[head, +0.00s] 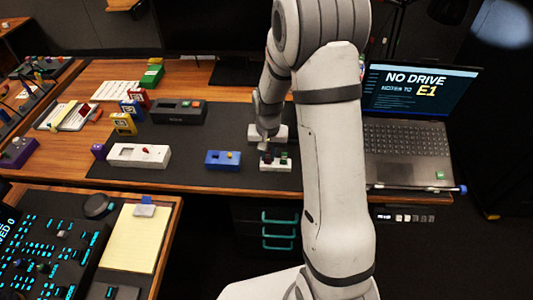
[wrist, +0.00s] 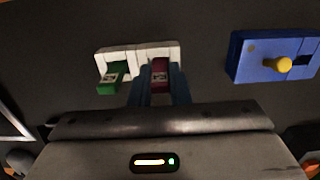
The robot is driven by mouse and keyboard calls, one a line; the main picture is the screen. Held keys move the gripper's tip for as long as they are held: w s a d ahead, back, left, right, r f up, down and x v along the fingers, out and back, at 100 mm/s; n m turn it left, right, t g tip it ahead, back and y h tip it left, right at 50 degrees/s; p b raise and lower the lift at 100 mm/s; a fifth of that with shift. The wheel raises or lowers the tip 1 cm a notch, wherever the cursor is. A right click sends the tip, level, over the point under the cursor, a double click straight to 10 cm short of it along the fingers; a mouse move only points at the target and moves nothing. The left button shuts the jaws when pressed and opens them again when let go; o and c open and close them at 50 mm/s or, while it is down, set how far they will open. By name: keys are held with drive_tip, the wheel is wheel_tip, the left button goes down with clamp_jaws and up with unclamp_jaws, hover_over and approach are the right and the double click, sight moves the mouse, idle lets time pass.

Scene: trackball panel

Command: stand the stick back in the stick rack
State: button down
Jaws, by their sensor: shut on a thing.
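A dark red stick with a pale label (wrist: 160,72) is between the two blue fingers of my gripper (wrist: 160,88) in the wrist view, and the gripper is shut on it. The red stick is at the right part of a small white rack (wrist: 128,50). I cannot tell whether its foot is fully seated. A green stick with a similar label (wrist: 113,78) is at the rack's left part. In the head view the white rack (head: 276,168) lies on the dark mat, with my gripper (head: 268,148) right above it, partly hidden by my own arm.
A blue block with a yellow knob (wrist: 275,60) stands beside the rack, also in the head view (head: 222,159). An open laptop (head: 415,140) is at the right. Bare mat (head: 190,168) lies between boxes.

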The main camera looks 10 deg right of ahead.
drive_tip(key=shift+r, duration=0.1)
drive_tip(key=shift+f, duration=0.2)
drive_tip(key=c, duration=1.4)
unclamp_jaws()
drive_tip(key=shift+o, duration=0.2)
wheel_tip(320, 180, up, 12)
drive_tip(key=s+r+n+t, duration=0.1)
drive_tip(key=s+r, duration=0.3)
drive_tip(key=s, duration=0.6)
drive_tip(key=s+r+n+t, duration=0.1)
drive_tip(key=s+r, duration=0.3)
drive_tip(key=s, duration=0.7)
drive_tip(key=shift+a+r+n, duration=0.25)
drive_tip(key=shift+r+n, duration=0.15)
drive_tip(key=shift+n, duration=0.4)
